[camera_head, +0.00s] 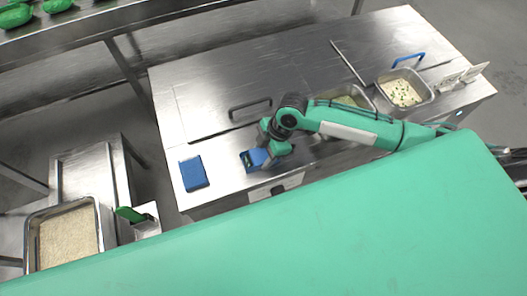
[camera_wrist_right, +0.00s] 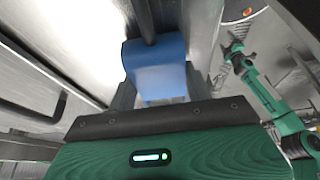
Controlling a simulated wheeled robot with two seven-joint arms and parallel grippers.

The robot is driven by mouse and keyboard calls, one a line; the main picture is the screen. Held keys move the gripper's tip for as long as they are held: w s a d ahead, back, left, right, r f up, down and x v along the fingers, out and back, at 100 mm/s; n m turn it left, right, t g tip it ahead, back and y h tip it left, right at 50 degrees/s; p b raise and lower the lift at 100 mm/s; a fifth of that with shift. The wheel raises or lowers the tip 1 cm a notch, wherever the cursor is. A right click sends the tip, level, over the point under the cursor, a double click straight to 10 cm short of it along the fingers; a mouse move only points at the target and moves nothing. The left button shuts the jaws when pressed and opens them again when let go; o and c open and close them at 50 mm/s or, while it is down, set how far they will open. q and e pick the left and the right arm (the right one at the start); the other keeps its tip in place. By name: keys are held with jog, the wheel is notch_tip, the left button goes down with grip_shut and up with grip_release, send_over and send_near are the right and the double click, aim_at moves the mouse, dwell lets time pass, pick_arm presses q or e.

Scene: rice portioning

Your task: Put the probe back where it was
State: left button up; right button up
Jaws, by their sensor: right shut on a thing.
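The probe is a small blue body (camera_head: 248,159) with a dark, display-like patch, at the near edge of the steel counter. My right gripper (camera_head: 262,152) is shut on it and hides part of it. In the right wrist view the blue body (camera_wrist_right: 158,72) sits between the fingers, with a dark rod running up from it. I cannot tell whether it touches the counter. A separate blue block (camera_head: 193,173) lies flat on the counter to the left. My left gripper does not show in the head view; a green arm (camera_wrist_right: 262,92) at right in the wrist view may be mine.
The steel counter (camera_head: 215,140) has a lid with a dark handle (camera_head: 250,108) behind my gripper. Food pans, one with a pale filling (camera_head: 402,92), sit at right. A rice pan (camera_head: 70,238) stands at lower left. The counter between blue block and gripper is clear.

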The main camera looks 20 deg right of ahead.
jog(key=o, duration=1)
jog(key=shift+c, duration=0.2)
jog(key=b+v, duration=0.2)
jog(key=v, duration=1)
jog(key=shift+a+r, duration=0.1)
